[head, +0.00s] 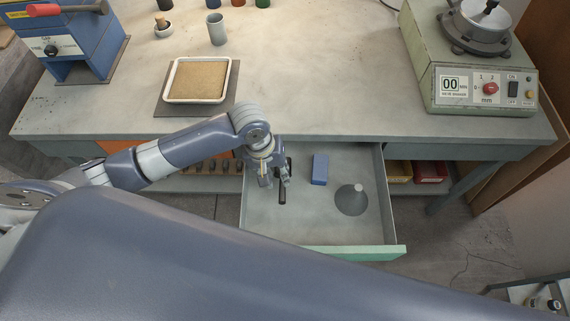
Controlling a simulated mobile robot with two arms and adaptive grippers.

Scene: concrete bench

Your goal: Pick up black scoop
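A narrow black object, which looks like the black scoop (282,196), lies in the left part of the open drawer (317,228). Its upper part is partly hidden by my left gripper (275,182). That gripper points down into the drawer with its two fingers apart, one finger over or beside the black object. I cannot tell whether it touches it. The scoop's bowl cannot be made out. My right gripper is not in view.
A blue box (320,169) and a dark grey cone-shaped piece (351,201) lie in the drawer to the right. The bench (320,90) edge is just behind. A framed sand tray (200,80), grey cup (216,29) and green machine (470,65) stand on the bench.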

